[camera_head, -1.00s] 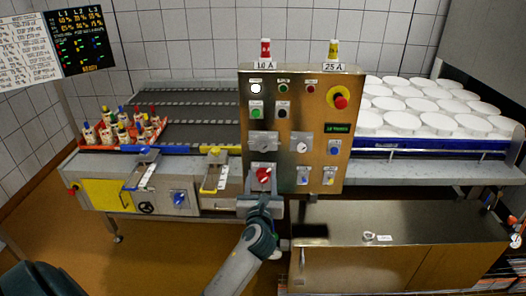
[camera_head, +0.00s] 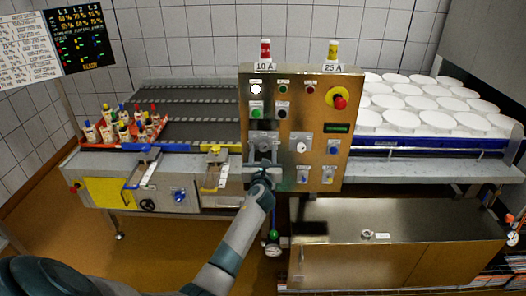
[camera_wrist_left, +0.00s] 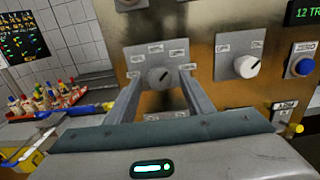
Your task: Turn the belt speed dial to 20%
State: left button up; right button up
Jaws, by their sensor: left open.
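A dark grey dial (camera_wrist_left: 158,76) sits on a grey plate with several small labels on the brass control panel (camera_head: 345,95). The label text is too small to read, so I cannot tell its setting or confirm that it is the belt speed dial. My left gripper (camera_head: 263,154) is open in front of the panel. In the left wrist view its fingers stand left and right of this dial; I cannot tell whether they touch it. In the head view the gripper partly covers the dial. My right gripper is not in view.
A pale dial (camera_wrist_left: 246,66) sits to the right on the panel, with a blue button (camera_wrist_left: 303,60) beyond it. A red emergency button (camera_head: 340,102) is at upper right. Colourful bottles (camera_head: 117,128) stand at left. White moulds (camera_head: 440,118) fill the right-hand conveyor.

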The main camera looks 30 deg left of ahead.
pick_arm(q)
jog(key=shift+w+a, duration=0.15)
jog(key=shift+w, duration=0.05)
jog(key=shift+c, duration=0.2)
jog(key=c, duration=1)
